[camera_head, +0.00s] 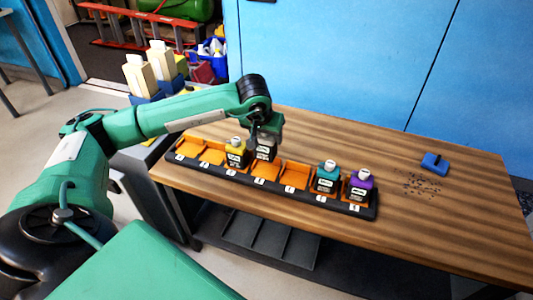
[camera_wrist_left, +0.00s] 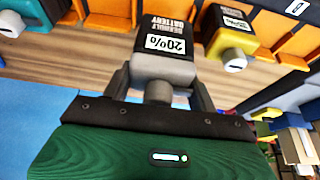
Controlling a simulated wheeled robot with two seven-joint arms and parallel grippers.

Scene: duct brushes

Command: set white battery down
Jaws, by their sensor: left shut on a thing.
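The white battery (camera_head: 265,150) has a pale body with a black label. In the left wrist view the battery (camera_wrist_left: 166,68) shows "20%" on its label. My left gripper (camera_head: 264,128) is shut on its top end, and the fingers also show in the left wrist view (camera_wrist_left: 160,92). The battery is upright at the black rack (camera_head: 335,206), just right of the yellow battery (camera_head: 236,150). I cannot tell whether its base touches the rack. The rack has orange slots, several empty, including one (camera_head: 296,175) to the right. My right gripper is not in view.
A teal battery (camera_head: 326,176) and a purple battery (camera_head: 360,187) stand at the rack's right end. A blue block-like tool (camera_head: 434,162) lies near dark specks (camera_head: 422,185) on the wooden table (camera_head: 430,225). Tall pale containers (camera_head: 140,75) stand at the left. The table behind the rack is clear.

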